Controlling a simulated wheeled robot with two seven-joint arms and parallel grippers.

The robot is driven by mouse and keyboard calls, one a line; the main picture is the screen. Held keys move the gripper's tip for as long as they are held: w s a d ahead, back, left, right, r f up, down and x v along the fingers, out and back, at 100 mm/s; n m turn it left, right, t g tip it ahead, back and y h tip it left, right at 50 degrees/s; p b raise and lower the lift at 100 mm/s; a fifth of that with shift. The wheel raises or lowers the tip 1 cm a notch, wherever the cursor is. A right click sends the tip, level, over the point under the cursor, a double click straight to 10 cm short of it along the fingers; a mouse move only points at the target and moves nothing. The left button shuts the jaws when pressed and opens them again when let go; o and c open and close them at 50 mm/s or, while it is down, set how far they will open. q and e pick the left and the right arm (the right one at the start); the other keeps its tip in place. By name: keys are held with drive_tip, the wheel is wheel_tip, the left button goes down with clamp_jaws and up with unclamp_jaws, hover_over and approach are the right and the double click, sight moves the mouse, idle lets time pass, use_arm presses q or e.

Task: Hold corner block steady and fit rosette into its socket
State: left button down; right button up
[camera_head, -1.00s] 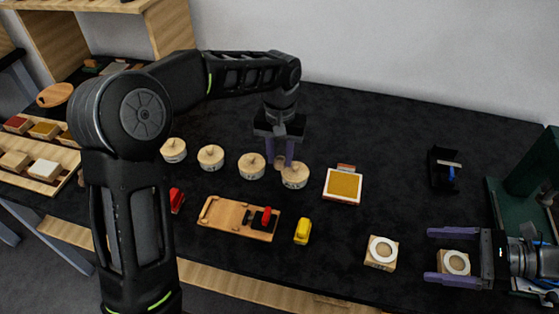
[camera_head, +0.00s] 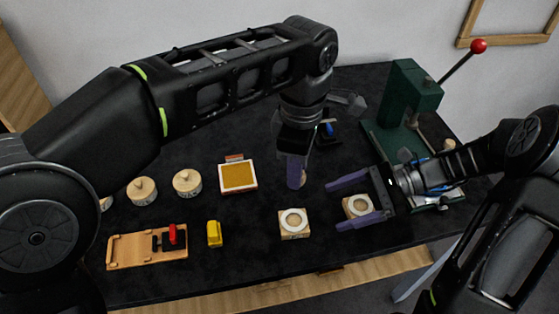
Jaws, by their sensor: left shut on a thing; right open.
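My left gripper (camera_head: 298,182) is above the black table, behind the two blocks. It is shut on a small pale wooden piece (camera_head: 303,180), perhaps the rosette; its fingers hide most of it. One pale wooden block with a white ring around a round socket (camera_head: 358,206) sits between the spread fingers of my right gripper (camera_head: 335,206). I cannot tell whether the fingers touch it. A second similar block (camera_head: 293,223) stands free to its left. I cannot tell from its looks which is the corner block.
A framed ochre pad (camera_head: 238,177), round wooden lidded pots (camera_head: 187,182), a yellow object (camera_head: 214,234) and a wooden board with a red-handled clamp (camera_head: 140,248) lie to the left. A green press (camera_head: 405,95) with a red-knobbed lever stands at back right.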

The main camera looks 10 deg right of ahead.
sight(288, 222)
drive_tip(key=shift+a, duration=0.1)
drive_tip(key=x, duration=1.1)
drive_tip(key=shift+a+f, duration=0.15)
drive_tip(key=shift+a, duration=0.25)
drive_tip(key=shift+c, duration=0.5)
use_arm(q)
drive_tip(key=shift+a, duration=0.1)
use_arm(e)
drive_tip(key=c, duration=1.4)
use_arm(q)
drive_tip(key=shift+a+f, duration=0.1)
drive_tip(key=shift+f, duration=0.2)
use_arm(e)
drive_tip(key=shift+o, duration=0.2)
use_arm(q)
wheel_tip(288, 222, down, 4)
drive_tip(key=m, duration=0.4)
drive_tip(key=shift+s+a+r+m, duration=0.15)
drive_tip(key=shift+r+m, duration=0.05)
drive_tip(key=shift+m, duration=0.2)
drive_tip(key=shift+d+f+m, duration=0.1)
drive_tip(key=shift+f+m, duration=0.15)
drive_tip(key=shift+m, duration=0.85)
drive_tip(key=shift+d+f+m, duration=0.15)
drive_tip(key=shift+f+m, duration=0.05)
drive_tip(key=shift+m, duration=0.9)
drive_tip(key=shift+d+f+m, duration=0.1)
drive_tip(key=shift+f+m, duration=0.15)
drive_tip(key=shift+m, duration=0.85)
